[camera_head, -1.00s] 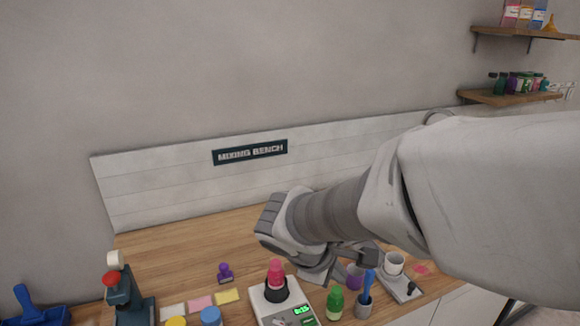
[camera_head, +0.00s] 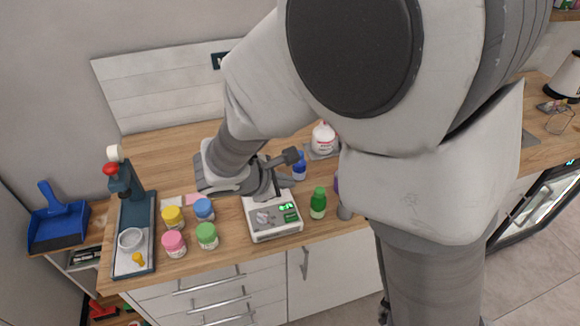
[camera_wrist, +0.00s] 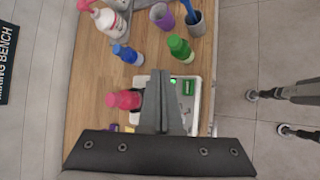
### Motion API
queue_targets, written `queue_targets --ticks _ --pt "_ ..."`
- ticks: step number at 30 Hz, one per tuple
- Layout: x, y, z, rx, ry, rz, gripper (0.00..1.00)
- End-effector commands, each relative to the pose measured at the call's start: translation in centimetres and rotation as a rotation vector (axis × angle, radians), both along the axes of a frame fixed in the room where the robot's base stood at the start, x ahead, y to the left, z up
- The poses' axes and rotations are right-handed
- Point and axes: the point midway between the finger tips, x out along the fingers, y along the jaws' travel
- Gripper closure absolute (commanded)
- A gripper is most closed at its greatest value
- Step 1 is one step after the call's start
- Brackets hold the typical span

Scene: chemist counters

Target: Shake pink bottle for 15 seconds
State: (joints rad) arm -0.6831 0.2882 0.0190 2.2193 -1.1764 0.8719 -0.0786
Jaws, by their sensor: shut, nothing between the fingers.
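The pink bottle (camera_wrist: 122,100) shows in the wrist view, to the left of my fingers. It is beside them, not between them; its lower part is partly hidden. In the head view my arm and hand hide it. The white shaker device (camera_head: 273,222) with a lit green display sits on the wooden counter, and its edge also shows in the wrist view (camera_wrist: 198,92). My gripper (camera_head: 268,190) is over the back part of the device. Its fingers (camera_wrist: 161,78) are shut and empty in the wrist view, reaching across the device.
A green bottle (camera_head: 318,203) stands just right of the device, and a blue bottle (camera_head: 299,167) behind it. Several lidded jars, including a green one (camera_head: 207,235), stand to its left. A dark press stand (camera_head: 137,235) is farther left. A white bottle (camera_head: 323,138) stands behind.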

Motion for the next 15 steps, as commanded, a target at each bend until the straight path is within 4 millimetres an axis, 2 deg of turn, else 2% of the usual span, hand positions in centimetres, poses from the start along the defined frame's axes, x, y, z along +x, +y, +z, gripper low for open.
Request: queue_targets --ticks 8,15 --pt "0.0 0.0 -0.1 0.001 0.0 -0.001 1.0" --pt "0.0 0.0 -1.8 0.0 0.0 -0.002 1.0"
